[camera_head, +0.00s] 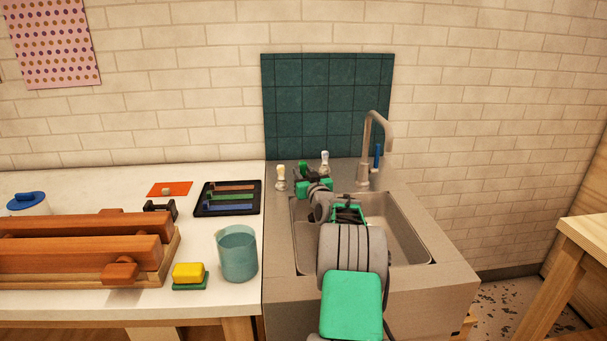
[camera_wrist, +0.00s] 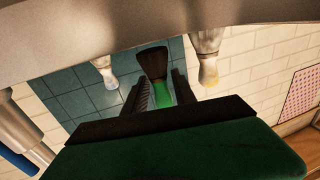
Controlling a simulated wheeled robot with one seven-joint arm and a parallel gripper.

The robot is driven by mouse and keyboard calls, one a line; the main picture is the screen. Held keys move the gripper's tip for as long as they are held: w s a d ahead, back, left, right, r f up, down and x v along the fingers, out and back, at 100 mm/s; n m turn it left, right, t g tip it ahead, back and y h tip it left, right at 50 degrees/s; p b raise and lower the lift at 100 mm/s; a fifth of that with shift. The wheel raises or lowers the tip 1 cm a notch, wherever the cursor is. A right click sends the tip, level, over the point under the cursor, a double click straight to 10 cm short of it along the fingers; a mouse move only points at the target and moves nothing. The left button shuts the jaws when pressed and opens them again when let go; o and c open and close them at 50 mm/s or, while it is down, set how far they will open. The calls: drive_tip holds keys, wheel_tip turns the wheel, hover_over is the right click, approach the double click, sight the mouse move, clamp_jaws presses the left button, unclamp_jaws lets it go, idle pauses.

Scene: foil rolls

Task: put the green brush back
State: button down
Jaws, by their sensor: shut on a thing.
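The green brush (camera_wrist: 163,95) is between the fingers of my gripper (camera_wrist: 158,86) in the wrist view. Its green part is between the fingers and its dark brown end (camera_wrist: 151,62) sticks out beyond the fingertips. In the head view, my gripper (camera_head: 302,177) is over the back deck of the sink, and a bit of green of the brush (camera_head: 303,167) shows there. Two pale-topped upright pieces flank it: a yellow-tipped one (camera_head: 281,177) on the left and a white-tipped one (camera_head: 324,162) on the right. Whether the brush touches the deck is hidden.
The sink basin (camera_head: 405,238) lies under my arm. The faucet (camera_head: 375,145) with a blue handle stands right of my gripper. Left on the counter are a black tray (camera_head: 208,211), a blue-green cup (camera_head: 237,254), a yellow sponge (camera_head: 188,272) and a wooden rack.

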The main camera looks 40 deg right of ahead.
drive_tip(key=shift+f+b, duration=0.6)
drive_tip(key=shift+b, duration=0.15)
idle(0.5)
drive_tip(key=c, duration=0.9)
unclamp_jaws()
drive_tip(key=o, duration=0.4)
drive_tip(key=shift+o, duration=0.2)
drive_tip(key=shift+r, duration=0.1)
drive_tip(key=shift+r+p, duration=0.75)
drive_tip(key=shift+r, duration=3.65)
